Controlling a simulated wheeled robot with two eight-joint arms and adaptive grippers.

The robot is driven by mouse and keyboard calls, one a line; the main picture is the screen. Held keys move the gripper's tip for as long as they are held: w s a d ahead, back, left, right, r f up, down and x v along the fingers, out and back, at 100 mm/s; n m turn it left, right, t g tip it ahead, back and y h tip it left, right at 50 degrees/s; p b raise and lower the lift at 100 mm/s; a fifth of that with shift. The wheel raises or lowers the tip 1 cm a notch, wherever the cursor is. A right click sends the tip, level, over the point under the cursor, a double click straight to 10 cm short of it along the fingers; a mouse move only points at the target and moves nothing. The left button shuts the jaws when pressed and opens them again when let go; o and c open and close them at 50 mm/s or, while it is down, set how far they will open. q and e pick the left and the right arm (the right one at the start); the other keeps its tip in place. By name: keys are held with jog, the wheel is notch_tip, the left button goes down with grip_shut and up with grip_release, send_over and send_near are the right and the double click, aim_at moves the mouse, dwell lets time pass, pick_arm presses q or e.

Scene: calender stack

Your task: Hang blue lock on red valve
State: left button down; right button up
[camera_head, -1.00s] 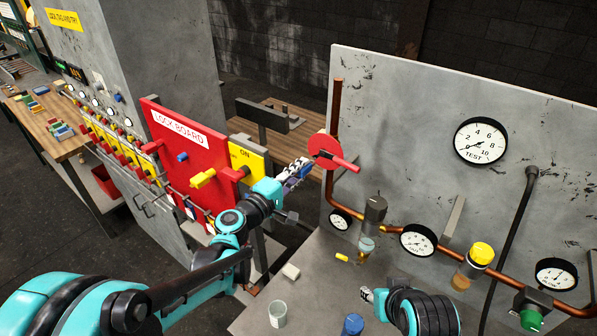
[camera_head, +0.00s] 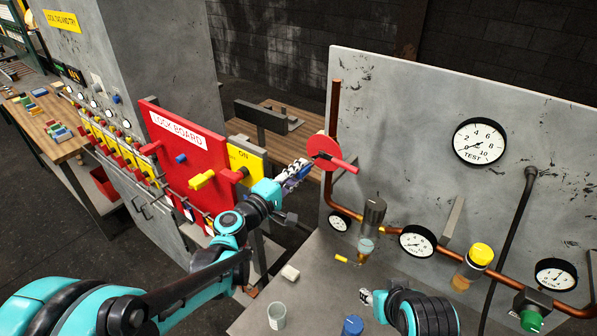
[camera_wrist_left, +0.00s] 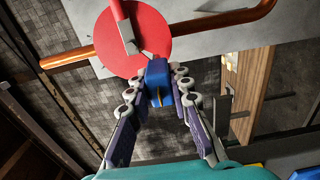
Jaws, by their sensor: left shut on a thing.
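The red valve (camera_head: 324,150) is a round disc with a red handle on the copper pipe at the left end of the grey panel. My left gripper (camera_head: 301,167) is just left of the valve. In the left wrist view, my left gripper (camera_wrist_left: 158,82) is shut on the blue lock (camera_wrist_left: 159,78). There the lock's top end lies at the lower edge of the red valve (camera_wrist_left: 134,40); I cannot tell whether they touch. The lock's shackle is hard to make out. My right gripper (camera_head: 370,297) is low over the grey table; its jaw opening is unclear.
The red lock board (camera_head: 187,152) with a blue lock (camera_head: 181,159) and yellow parts stands left of my left gripper. Gauges and a yellow-capped part (camera_head: 480,254) line the copper pipe. A cup (camera_head: 277,316) and a blue object (camera_head: 352,326) stand on the table.

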pick_arm(q)
jog(key=shift+b+x, duration=0.3)
jog(key=shift+x, duration=1.3)
jog(key=c, duration=0.9)
grip_release()
jog(key=v, duration=0.7)
dwell(0.5)
